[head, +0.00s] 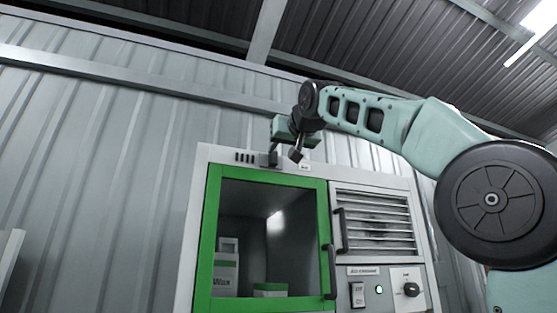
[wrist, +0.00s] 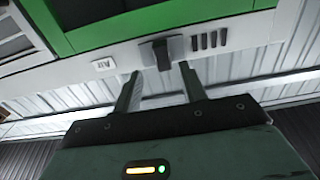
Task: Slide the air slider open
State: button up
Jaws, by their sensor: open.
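The air slider is a dark block-shaped knob (wrist: 162,52) on the pale top strip of the cabinet, between several dark vent slots (wrist: 208,41) and a small white label (wrist: 103,65). In the head view the knob (head: 266,160) sits just right of the slots (head: 245,157), partly confused with a dark finger. My gripper (wrist: 159,72) is open, its two fingers pointing at the strip with the knob between their lines, near the tips. I cannot tell whether either finger touches it. My gripper (head: 285,155) also shows above the cabinet door in the head view.
The cabinet's green-framed glass door (head: 213,240) is shut, with boxes behind it and a dark handle (head: 329,272). To its right are a louvred panel (head: 376,222) with a handle, a switch (head: 357,294) and a round knob (head: 411,289). A corrugated wall stands behind.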

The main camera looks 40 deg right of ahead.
jog(key=b+v, duration=0.3)
jog(key=v, duration=1)
jog(key=shift+w, duration=0.1)
